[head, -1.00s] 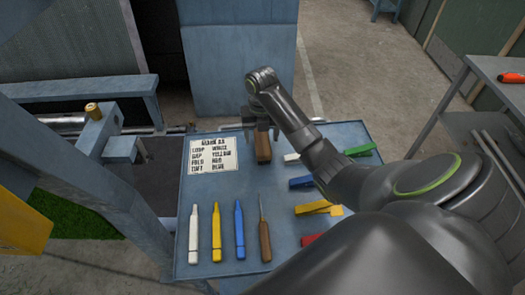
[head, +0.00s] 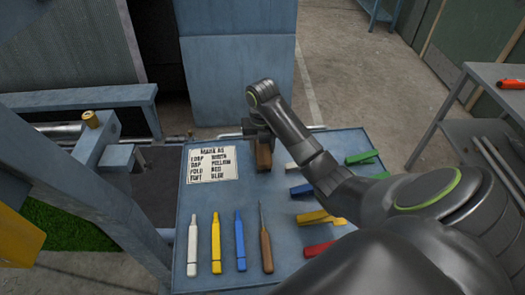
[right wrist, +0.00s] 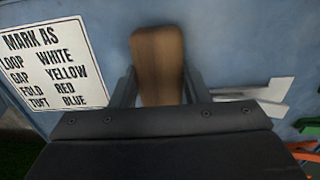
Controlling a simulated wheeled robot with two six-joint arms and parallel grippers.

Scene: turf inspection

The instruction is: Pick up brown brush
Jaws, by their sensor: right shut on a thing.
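The brown brush (head: 263,156) is a wooden block near the back edge of the blue tray table, right of the printed card. My right gripper (head: 262,138) is above it with its fingers pointing down, shut on the brush. In the right wrist view the brush (right wrist: 158,62) stands between the two fingers (right wrist: 158,88), one on each side. Whether the brush still touches the table cannot be told. Its lower part is hidden in the wrist view. My left gripper is not in view.
A card (head: 212,165) lies left of the brush. White, yellow and blue markers (head: 240,240) and a brown-handled pick (head: 265,240) lie at the front. Coloured clips, including a yellow one (head: 320,217), lie at the right under my arm. A side table (head: 490,70) holds an orange-handled tool.

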